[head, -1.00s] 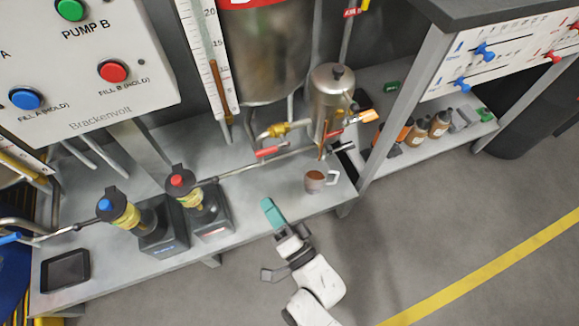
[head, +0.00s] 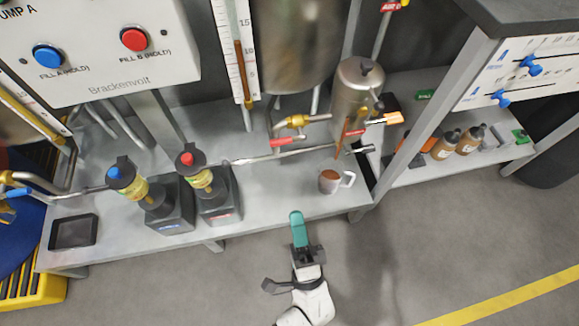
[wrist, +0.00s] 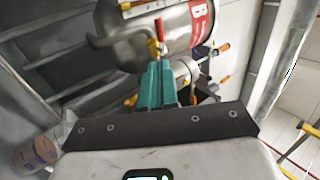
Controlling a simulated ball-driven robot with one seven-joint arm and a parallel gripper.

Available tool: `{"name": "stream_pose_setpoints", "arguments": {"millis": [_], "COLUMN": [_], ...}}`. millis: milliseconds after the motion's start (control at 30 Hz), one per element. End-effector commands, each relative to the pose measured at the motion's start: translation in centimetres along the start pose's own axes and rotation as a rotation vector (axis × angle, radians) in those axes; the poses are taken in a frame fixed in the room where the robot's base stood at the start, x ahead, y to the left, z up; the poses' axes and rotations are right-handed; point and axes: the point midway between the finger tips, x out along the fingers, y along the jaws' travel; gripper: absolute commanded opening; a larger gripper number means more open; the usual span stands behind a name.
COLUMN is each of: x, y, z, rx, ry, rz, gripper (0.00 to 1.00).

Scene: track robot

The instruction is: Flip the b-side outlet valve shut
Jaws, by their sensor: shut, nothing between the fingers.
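The B-side outlet valve appears to be the brass valve (head: 293,121) under the large steel tank, with a red lever (head: 284,142) below it. In the wrist view a red lever (wrist: 160,30) stands in front of the steel tank with the red B label (wrist: 199,12), just beyond my fingertips. My gripper (head: 297,214) has teal fingers, shut and empty, at the bench's front edge, pointing toward the bench. It is below and apart from the lever in the head view. The shut fingers show in the wrist view (wrist: 156,78).
A mug (head: 330,181) of brown liquid stands right of the fingers. A steel pot (head: 358,85) with red and orange levers is behind it. Two pumps with blue (head: 114,173) and red (head: 187,159) tops stand left. A thin pipe crosses the bench. The floor in front is clear.

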Motion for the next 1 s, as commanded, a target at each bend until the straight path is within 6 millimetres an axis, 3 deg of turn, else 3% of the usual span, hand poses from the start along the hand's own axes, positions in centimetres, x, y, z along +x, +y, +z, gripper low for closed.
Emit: {"name": "stream_pose_setpoints", "arguments": {"millis": [167,700,1000], "x": [1.9,11.7,13.8], "y": [-0.1,0.0,0.0], "z": [0.0,0.0,0.0], "rx": [0.000,-0.001,-0.001], "ry": [0.002,0.001,0.000], "rz": [-0.004,-0.003,-0.001], "gripper": [0.00,0.00,0.00]}}
